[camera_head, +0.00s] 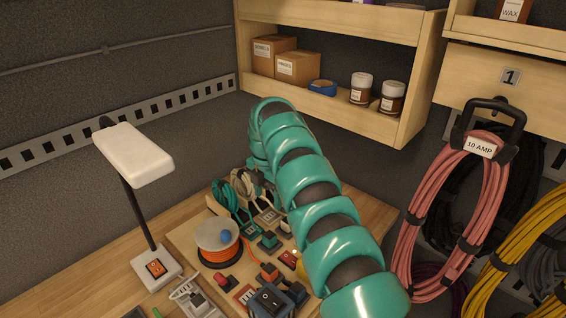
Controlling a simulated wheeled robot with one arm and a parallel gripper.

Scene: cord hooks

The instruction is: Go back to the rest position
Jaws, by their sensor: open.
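My teal arm reaches from the lower right up over the bench, and its far end bends down toward the board of cords. My gripper (264,186) is at that far end, small and partly hidden behind the arm, above the back of the board. It is open, and I see nothing held in it. A pink cord coil (451,215) with a "10 AMP" tag hangs from a black hook (489,118) under the number 1 plate, apart from my gripper.
A white lamp (133,155) stands on the bench at left. The board (186,240) carries an orange cord reel (218,243), plugs and switches. A wooden shelf (345,108) with boxes and jars is behind the arm. Yellow cords (518,250) hang at right.

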